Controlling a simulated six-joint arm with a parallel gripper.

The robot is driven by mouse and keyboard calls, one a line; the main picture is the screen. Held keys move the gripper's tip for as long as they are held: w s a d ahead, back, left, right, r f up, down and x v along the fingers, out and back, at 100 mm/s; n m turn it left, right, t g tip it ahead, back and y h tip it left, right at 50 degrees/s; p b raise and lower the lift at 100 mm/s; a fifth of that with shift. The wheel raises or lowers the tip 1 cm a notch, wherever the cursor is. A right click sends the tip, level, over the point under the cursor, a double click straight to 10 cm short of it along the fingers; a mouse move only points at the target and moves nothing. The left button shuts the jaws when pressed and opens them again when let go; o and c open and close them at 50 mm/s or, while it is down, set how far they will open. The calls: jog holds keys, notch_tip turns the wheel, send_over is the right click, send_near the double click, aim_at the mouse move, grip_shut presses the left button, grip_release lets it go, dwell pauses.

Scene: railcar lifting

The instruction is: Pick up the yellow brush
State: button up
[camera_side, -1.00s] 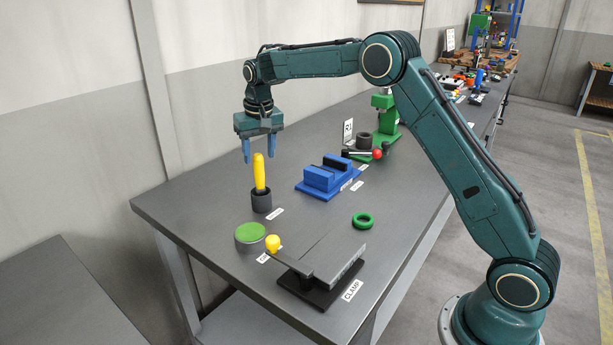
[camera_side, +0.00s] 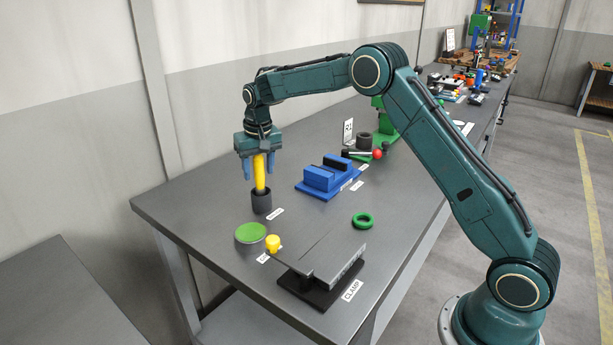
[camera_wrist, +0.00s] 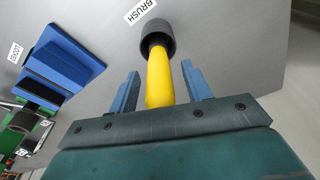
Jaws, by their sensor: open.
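The yellow brush (camera_side: 260,172) stands upright in a dark round holder (camera_side: 262,203) near the far left part of the grey bench. My gripper (camera_side: 259,178) is open and points down, with its two blue fingers on either side of the brush's upper handle. In the wrist view the yellow brush (camera_wrist: 158,78) lies between the two fingers (camera_wrist: 158,92), with visible gaps on both sides. Its lower end goes into the dark holder (camera_wrist: 157,36), so that end is hidden.
A blue block fixture (camera_side: 326,180) stands right of the holder. Bare bench (camera_side: 205,195) lies left of the holder.

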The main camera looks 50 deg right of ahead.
grip_shut()
jog(key=c, duration=1.1)
grip_release()
jog(key=shift+r, duration=0.15)
jog(key=shift+o, duration=0.2)
notch_tip(320, 180, up, 10)
jog(key=shift+f, duration=0.1)
